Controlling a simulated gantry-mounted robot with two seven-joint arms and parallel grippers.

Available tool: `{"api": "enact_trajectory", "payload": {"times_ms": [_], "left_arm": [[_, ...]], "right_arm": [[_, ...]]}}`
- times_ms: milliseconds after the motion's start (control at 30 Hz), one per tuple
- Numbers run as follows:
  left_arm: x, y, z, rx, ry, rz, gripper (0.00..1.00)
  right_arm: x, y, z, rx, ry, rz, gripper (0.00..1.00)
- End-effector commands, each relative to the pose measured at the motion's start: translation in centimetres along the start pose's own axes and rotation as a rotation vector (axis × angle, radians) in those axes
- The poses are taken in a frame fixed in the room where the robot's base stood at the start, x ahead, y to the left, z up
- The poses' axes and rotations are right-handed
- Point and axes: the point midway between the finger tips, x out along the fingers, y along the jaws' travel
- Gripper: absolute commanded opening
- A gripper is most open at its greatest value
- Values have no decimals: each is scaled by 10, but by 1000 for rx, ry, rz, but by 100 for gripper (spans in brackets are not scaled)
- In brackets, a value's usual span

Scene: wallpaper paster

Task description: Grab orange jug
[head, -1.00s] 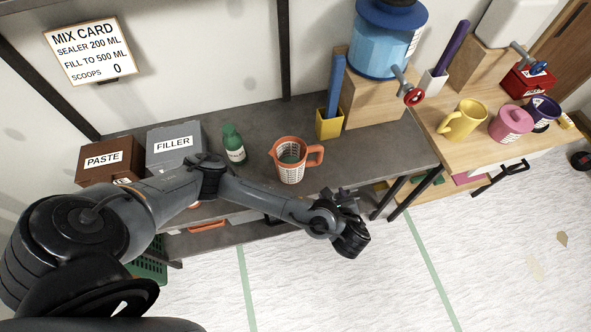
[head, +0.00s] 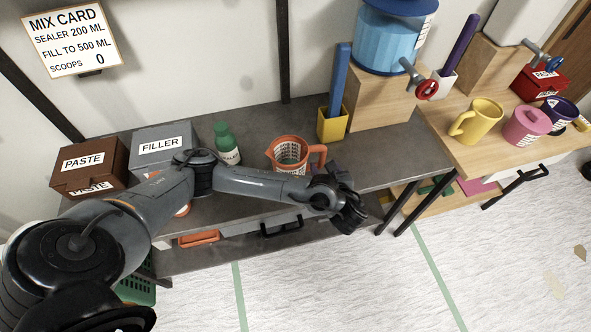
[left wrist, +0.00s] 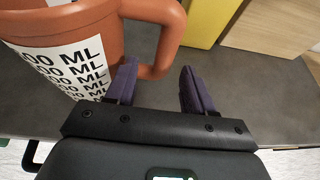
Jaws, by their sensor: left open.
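The orange jug (head: 289,153) stands upright on the grey bench, its handle pointing right in the head view. In the left wrist view the jug (left wrist: 90,28) is at the upper left, with a white ML scale on its side and its handle (left wrist: 165,40) reaching down between my fingertips. My left gripper (left wrist: 158,82) is open, with its two purple fingers on either side of the handle's lower part. In the head view my left gripper (head: 338,172) is just right of and in front of the jug, partly hidden by my wrist. My right gripper is not in view.
A green bottle (head: 226,146) stands left of the jug. The filler box (head: 164,143) and paste box (head: 90,168) are farther left. A yellow holder (head: 333,125) and a wooden block with a blue tank (head: 385,45) stand behind, to the right.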

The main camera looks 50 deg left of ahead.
Motion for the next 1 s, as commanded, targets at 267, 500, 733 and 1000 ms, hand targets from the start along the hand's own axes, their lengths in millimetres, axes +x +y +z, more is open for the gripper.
{"api": "enact_trajectory", "payload": {"times_ms": [267,500,733,1000], "left_arm": [[8,0,0,0,-1,0,53],[35,-3,6,-1,-3,2,53],[56,-3,6,-1,-1,0,53],[58,-3,6,0,0,0,53]], "right_arm": [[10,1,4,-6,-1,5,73],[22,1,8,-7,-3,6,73],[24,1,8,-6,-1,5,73],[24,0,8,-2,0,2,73]]}}
